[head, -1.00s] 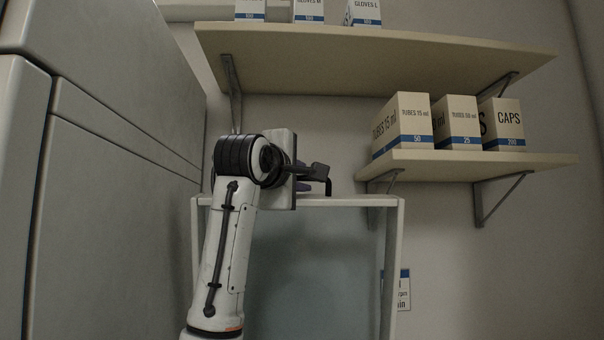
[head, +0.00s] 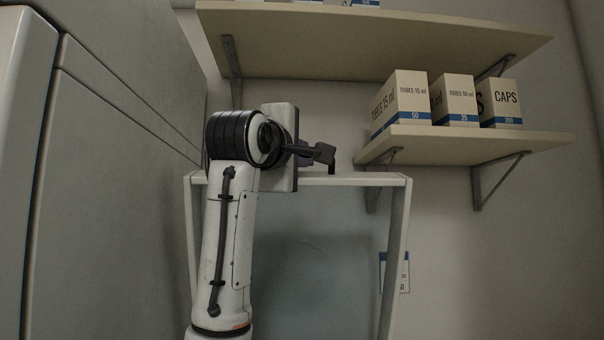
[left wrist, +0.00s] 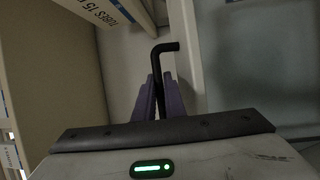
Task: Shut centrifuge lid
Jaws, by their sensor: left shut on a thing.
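The raised centrifuge lid looks like a pale frame (head: 372,179) around a grey-blue panel (head: 325,235), standing upright in the head view. A black bent handle (head: 332,167) rises at its top edge. My left gripper (head: 308,158) is at the top edge, its purple fingers partly hidden by my own wrist. In the left wrist view, the purple fingers (left wrist: 161,97) are shut on the black handle (left wrist: 166,47), whose bent end sticks out past the fingertips. The centrifuge body is not visible. My right gripper is not in view.
A large grey cabinet-like surface (head: 110,190) stands close on the left. Wall shelves are behind: an upper shelf (head: 380,45) and a lower shelf (head: 470,145) holding boxes of tubes (head: 405,100) and caps (head: 504,103). A sign (head: 402,272) shows right of the lid.

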